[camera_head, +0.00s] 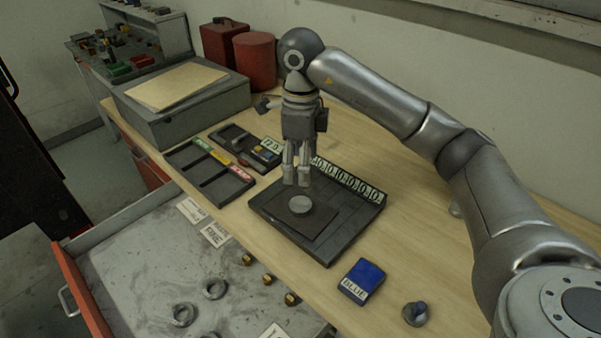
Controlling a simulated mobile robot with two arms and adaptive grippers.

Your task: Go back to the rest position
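My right arm comes in from the right, and its gripper (297,180) points straight down over a dark square tray (345,222). Its two fingers look close together from this angle, and I cannot tell whether they are shut or a little apart. No object shows between them. A grey round disc (301,208) lies on the tray's dark plate, just below the fingertips. My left gripper is not in view.
A blue box labelled BLUE (361,281) and a small knobbed part (415,313) lie on the wooden bench at front right. An open drawer (140,255) holds rings and brass parts. Dark trays (208,173) and a grey case (185,112) stand left of the gripper.

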